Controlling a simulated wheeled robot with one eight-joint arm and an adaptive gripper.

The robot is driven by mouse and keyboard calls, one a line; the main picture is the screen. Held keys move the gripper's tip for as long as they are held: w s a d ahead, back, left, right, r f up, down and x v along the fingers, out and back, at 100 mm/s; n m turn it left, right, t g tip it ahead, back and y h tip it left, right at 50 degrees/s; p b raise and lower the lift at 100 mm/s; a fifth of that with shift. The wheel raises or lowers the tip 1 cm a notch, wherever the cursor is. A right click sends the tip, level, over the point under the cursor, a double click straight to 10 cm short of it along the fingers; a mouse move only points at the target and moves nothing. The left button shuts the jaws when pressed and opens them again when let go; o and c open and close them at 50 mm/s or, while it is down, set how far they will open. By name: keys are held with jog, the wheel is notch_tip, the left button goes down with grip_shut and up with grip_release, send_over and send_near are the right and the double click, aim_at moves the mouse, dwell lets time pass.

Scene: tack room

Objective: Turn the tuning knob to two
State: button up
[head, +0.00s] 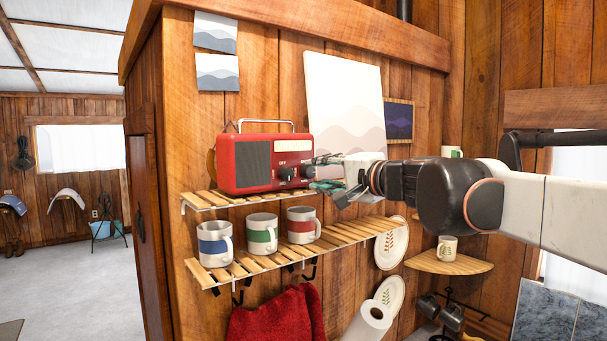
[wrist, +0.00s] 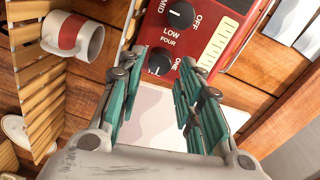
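The red radio (head: 245,163) stands on the upper slatted shelf in the head view. Its front panel (wrist: 205,45) shows in the wrist view with two black knobs. The lower knob (wrist: 159,63) has the words FOUR and ONE beside it. The other knob (wrist: 181,15) has OFF, LOW and MID around it. My gripper (wrist: 158,66) is open, its green-padded fingers apart on either side of the lower knob, with no clear contact. In the head view my gripper (head: 322,173) is at the radio's right front. The lower knob's full dial is partly hidden.
Three banded mugs, one with a red band (head: 302,225), stand on the lower slatted shelf (head: 345,233) below the radio. A red towel (head: 280,318) hangs under it. A pale picture (head: 345,100) leans behind the radio's right side.

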jog(key=shift+v, duration=2.1)
